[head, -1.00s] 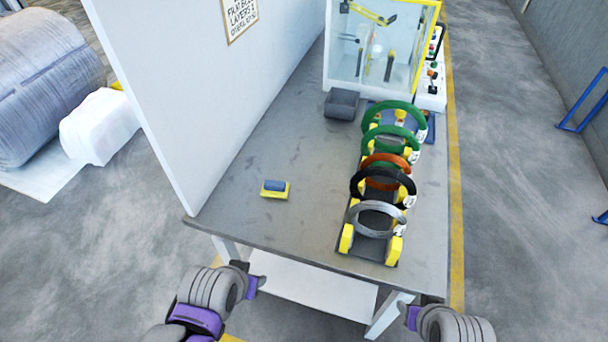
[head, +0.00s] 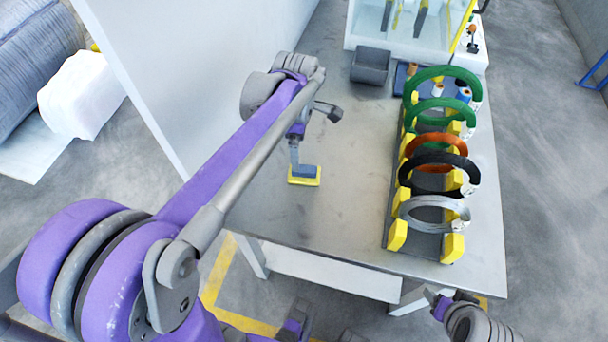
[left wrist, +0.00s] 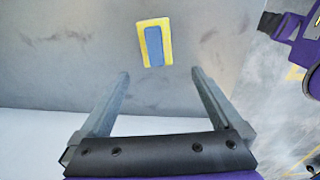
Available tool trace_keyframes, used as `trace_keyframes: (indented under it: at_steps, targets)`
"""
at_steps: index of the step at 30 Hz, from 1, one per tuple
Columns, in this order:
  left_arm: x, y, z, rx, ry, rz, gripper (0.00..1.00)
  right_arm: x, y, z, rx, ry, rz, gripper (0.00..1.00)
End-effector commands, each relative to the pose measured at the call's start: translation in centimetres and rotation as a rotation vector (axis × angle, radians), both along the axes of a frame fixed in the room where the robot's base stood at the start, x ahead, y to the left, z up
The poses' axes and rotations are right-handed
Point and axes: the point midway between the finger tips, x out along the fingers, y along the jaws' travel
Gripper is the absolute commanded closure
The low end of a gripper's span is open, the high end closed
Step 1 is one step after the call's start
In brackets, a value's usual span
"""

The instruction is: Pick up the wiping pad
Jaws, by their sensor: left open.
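The wiping pad (head: 304,181), a yellow block with a blue grip on top, lies flat on the grey table near its left front part. In the left wrist view the pad (left wrist: 145,28) lies ahead of my fingertips, between their lines but not within the fingers. My left gripper (left wrist: 159,73) is open and empty. In the head view it hangs beside and above the pad, partly hidden by its own arm. My right gripper (head: 440,301) is low at the table's front right; its jaws are not clear.
A rack of upright coils (head: 437,162), green, orange, black and silver, stands on the table's right. A dark grey bin (head: 370,66) and a glass-walled machine (head: 400,22) are at the back. A white panel (head: 190,60) borders the left. The mid-table is clear.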

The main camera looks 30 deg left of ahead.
Motion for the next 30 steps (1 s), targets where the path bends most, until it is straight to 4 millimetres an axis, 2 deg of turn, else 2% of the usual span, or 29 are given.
trace_keyframes:
  at_steps: [9, 17, 24, 30]
  targets:
    - [0.3, 0.2, -4.4, -0.002, 0.01, 0.044, 0.0, -0.1, 0.0, -0.6, 0.0, 0.002, 0.0, 0.34]
    - [0.5, 0.2, -6.6, -0.002, 0.009, 0.042, 0.0, -0.1, 0.0, -0.8, 0.0, 0.003, 0.0, 0.34]
    - [0.8, 0.2, -10.1, -0.001, 0.008, 0.041, 0.0, -0.2, 0.0, -1.2, 0.0, 0.004, 0.0, 0.34]
    - [0.7, 0.2, -10.9, -0.002, 0.008, 0.041, 0.0, -0.2, 0.0, -1.3, 0.0, 0.004, 0.0, 0.34]
